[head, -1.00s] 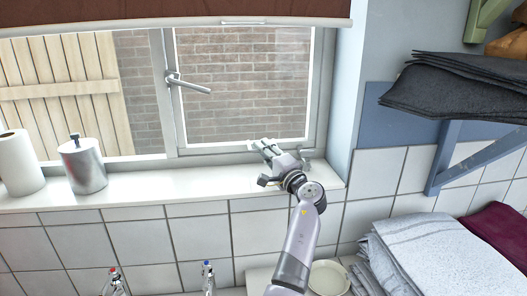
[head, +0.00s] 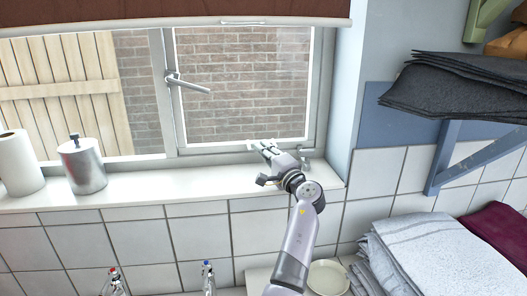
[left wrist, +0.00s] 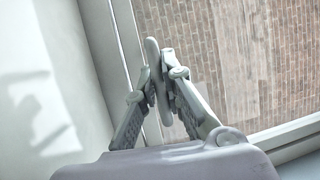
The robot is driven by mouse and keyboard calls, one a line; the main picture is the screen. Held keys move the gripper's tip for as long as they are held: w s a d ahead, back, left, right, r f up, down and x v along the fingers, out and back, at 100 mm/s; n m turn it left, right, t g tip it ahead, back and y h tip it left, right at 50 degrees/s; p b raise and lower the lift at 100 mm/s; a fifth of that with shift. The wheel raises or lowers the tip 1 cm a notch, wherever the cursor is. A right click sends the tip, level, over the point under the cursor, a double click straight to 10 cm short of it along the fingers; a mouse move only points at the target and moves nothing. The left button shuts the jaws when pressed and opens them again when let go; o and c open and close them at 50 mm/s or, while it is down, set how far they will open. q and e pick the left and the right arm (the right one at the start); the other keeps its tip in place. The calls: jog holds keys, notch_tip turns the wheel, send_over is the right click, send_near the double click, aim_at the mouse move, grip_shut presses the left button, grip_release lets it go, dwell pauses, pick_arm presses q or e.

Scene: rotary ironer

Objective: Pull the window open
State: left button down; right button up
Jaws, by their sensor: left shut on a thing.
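The window (head: 245,88) has a right pane in a grey frame, with a brick wall behind it. A lever handle (head: 190,84) sits on the left side of this frame, its grip pointing right and slightly down. My left gripper (head: 265,148) is at the bottom rail of the right pane, above the sill and apart from the lever handle. In the left wrist view, its fingers (left wrist: 166,78) are closed around a slim grey bar (left wrist: 151,55) by the window frame. I cannot tell how this bar joins the window. My right gripper is not in view.
A white sill (head: 140,188) runs below the window, with a metal canister (head: 84,168) and a paper roll (head: 18,165) at left. Dark cloths (head: 460,85) on a blue bracket and folded towels (head: 425,250) stand at right.

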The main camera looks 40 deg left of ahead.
aim_at(252, 138)
pick_arm(q)
jog(key=a+m+t+h, duration=0.1)
jog(key=a+t, duration=0.1)
jog(key=w+a+m+t+p, duration=0.1)
jog(key=a+t, duration=0.1)
jog(key=a, duration=0.1)
jog(key=shift+w+m+h+p, duration=0.15)
jog(key=shift+m+h+p, duration=0.15)
jog(key=shift+m+h, duration=0.1)
jog(key=shift+w+a+t+h, duration=0.25)
jog(key=shift+a+t+h, duration=0.05)
jog(key=shift+t, duration=0.3)
jog(key=c, duration=1.7)
grip_release()
jog(key=shift+r, duration=0.1)
